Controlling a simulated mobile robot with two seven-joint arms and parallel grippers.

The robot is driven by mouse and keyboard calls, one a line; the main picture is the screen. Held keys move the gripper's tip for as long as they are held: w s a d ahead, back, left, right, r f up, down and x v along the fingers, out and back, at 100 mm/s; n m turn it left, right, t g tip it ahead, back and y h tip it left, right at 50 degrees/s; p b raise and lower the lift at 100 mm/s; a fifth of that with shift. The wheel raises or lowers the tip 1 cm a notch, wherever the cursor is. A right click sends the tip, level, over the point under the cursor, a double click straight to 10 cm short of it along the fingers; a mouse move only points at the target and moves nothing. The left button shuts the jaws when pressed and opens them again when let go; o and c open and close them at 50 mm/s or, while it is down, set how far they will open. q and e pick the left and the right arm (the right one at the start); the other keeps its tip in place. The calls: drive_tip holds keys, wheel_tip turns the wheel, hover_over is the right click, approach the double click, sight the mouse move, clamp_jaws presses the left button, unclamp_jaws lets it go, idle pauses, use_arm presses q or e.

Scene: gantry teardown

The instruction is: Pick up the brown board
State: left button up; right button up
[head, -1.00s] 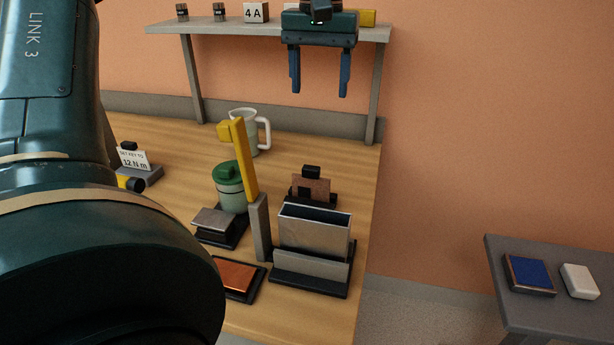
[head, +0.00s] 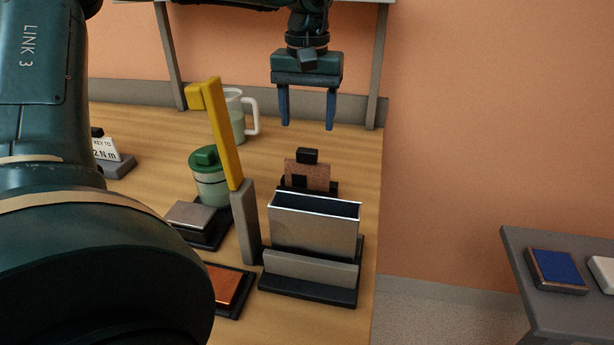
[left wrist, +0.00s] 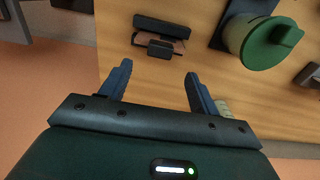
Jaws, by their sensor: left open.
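The brown board (head: 307,177) stands upright in a small black stand (head: 327,188) with a black block at its top, behind a grey metal bin on the wooden table. It also shows in the left wrist view (left wrist: 176,46), partly covered by the black block and stand. My left gripper (head: 308,126) is open and empty, with its fingers pointing down above and a little behind the board. In the left wrist view the open fingers (left wrist: 158,70) are apart from the board. My right gripper is not in view.
The grey bin (head: 315,228) stands close in front of the board. A yellow-topped post (head: 224,135), green-lidded jar (head: 209,180) and white mug (head: 237,117) are to the left. A grey side table (head: 535,268) stands at right. Bare wood lies between mug and board.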

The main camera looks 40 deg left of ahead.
sight(307, 150)
use_arm(q)
drive_tip(key=shift+s+d+f, duration=0.1)
drive_tip(key=shift+f, duration=0.6)
drive_tip(key=f, duration=0.3)
drive_tip(key=shift+s+d+f, duration=0.15)
drive_tip(key=shift+s+f, duration=0.05)
drive_tip(key=shift+f, duration=0.45)
